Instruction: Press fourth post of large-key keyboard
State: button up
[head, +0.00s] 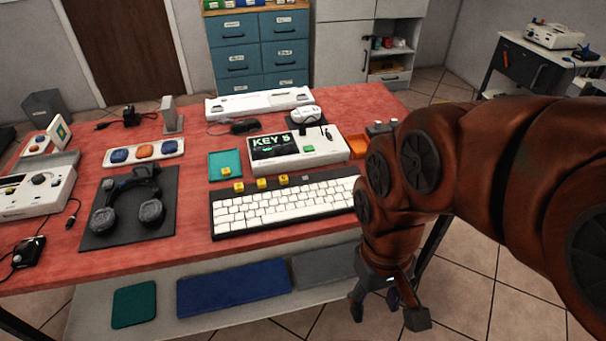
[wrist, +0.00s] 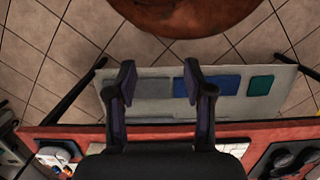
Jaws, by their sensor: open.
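The large-key keyboard (head: 285,207), white keys in a dark frame, lies along the front of the red table. Along its back edge stand yellow posts, among them one at the left (head: 238,186), one in the middle (head: 261,183) and one further right (head: 283,179). A greyish post (head: 305,178) stands to their right. My arm covers the keyboard's right end, so any post there is hidden. My gripper (head: 388,306) hangs in front of the table edge, right of the keyboard and apart from it. In the wrist view my gripper (wrist: 159,78) is open and empty.
A white console (head: 318,160) with a screen reading "KEY 5" stands behind the keyboard. Headphones (head: 128,203) on a dark mat lie to its left. A teal tray (head: 226,163) is behind. A lower shelf (head: 160,328) holds coloured mats. Floor shows in front of the table.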

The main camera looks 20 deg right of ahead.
grip_shut()
dwell(0.3)
dwell(1.2)
